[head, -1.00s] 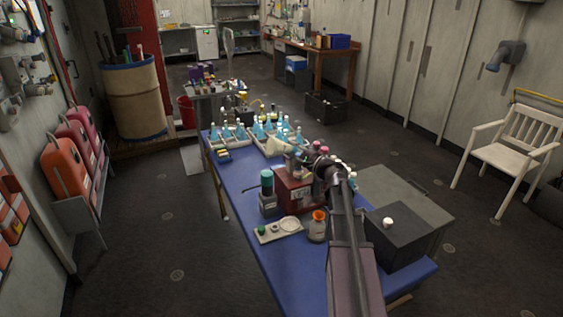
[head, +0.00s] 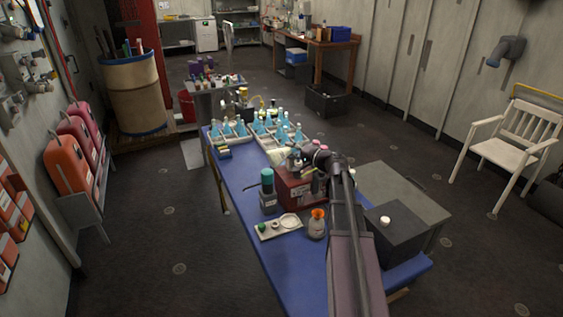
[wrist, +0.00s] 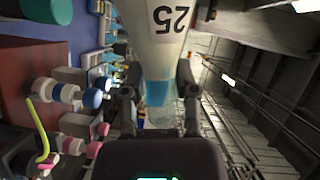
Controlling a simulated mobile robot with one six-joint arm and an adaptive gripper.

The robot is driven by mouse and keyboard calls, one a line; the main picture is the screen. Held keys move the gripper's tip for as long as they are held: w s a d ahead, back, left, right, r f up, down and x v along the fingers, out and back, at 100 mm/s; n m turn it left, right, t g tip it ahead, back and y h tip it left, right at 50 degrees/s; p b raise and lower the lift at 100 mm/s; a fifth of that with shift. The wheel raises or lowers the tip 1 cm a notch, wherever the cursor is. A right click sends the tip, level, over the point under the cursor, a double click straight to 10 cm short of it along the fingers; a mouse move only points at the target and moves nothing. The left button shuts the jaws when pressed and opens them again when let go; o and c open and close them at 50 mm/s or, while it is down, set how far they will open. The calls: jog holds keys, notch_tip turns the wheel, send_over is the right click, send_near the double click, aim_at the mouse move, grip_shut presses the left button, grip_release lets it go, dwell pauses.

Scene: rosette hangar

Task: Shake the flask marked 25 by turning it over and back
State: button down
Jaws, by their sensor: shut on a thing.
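The flask marked 25 (wrist: 170,45) fills the top middle of the wrist view, a pale body with a black number on its label. The number reads upside down there. My gripper (wrist: 158,98) is shut on its narrower end, with a blue band between the fingers. The table shows on the left and the ceiling on the right of this view, so the flask lies roughly on its side. In the head view the pale flask (head: 278,157) is held above the table, and my gripper (head: 293,161) is partly hidden by my arm.
The blue table (head: 232,177) carries trays with several blue flasks (head: 262,126) behind. A red-brown box (head: 292,190), a teal-capped jar (head: 267,190), a small tray (head: 279,227) and an orange-topped bottle (head: 317,225) stand nearby. A black box (head: 397,237) is at right.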

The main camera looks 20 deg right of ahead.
jog(key=n+p, duration=0.1)
jog(key=n+g+h+p, duration=0.1)
jog(key=n, duration=0.1)
jog(key=shift+r+p, duration=0.3)
jog(key=shift+f+n+h+p, duration=0.3)
jog(key=shift+n+h, duration=0.4)
jog(key=shift+n, duration=0.4)
jog(key=shift+f+m+y+b, duration=0.15)
jog(key=shift+m+y+b, duration=0.25)
jog(key=shift+m+b, duration=0.3)
jog(key=m+y+b, duration=0.1)
jog(key=m+b, duration=0.1)
jog(key=shift+m+t, duration=0.4)
jog(key=shift+r+m+y, duration=0.2)
jog(key=shift+m+y, duration=0.1)
jog(key=shift+m, duration=0.4)
